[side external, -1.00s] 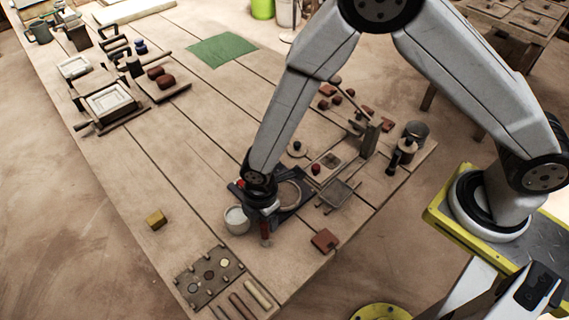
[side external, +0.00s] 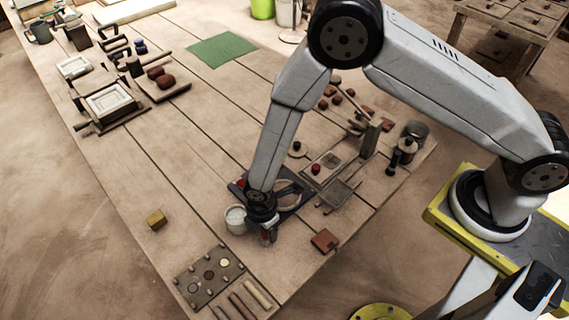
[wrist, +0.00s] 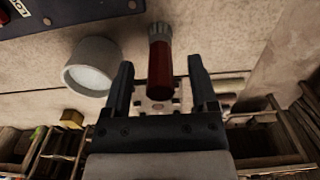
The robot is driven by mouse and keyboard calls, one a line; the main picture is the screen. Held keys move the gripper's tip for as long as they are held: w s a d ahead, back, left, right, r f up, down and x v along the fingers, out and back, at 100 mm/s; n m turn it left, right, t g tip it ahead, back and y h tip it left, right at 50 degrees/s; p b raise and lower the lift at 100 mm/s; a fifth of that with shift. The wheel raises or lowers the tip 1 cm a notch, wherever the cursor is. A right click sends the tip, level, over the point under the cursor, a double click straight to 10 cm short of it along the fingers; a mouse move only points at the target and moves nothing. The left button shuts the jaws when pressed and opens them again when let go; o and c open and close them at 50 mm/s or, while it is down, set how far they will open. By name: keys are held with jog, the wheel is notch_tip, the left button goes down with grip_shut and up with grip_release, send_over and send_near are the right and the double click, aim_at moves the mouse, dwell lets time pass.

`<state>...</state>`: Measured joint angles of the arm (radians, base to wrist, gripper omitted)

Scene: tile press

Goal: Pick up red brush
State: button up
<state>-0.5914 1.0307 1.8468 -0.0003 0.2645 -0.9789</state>
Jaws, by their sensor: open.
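The red brush (wrist: 160,68) has a red handle and a grey ribbed end. In the wrist view it lies between the two dark fingers of my gripper (wrist: 161,64), with a visible gap on both sides. The fingers are open and hold nothing. In the side view my gripper (side external: 268,236) is low over the table, just right of a white cup, and it hides most of the brush. I cannot tell how near the fingertips are to the table.
The white cup (side external: 236,220) stands close left of my gripper; it also shows in the wrist view (wrist: 90,70). A dark tray (side external: 238,188) lies behind. A reddish tile (side external: 325,240) lies right, a holed board (side external: 190,290) in front left, a yellow block (side external: 156,220) farther left.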

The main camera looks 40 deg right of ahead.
jog(key=shift+f, duration=0.75)
jog(key=shift+c, duration=0.2)
grip_shut()
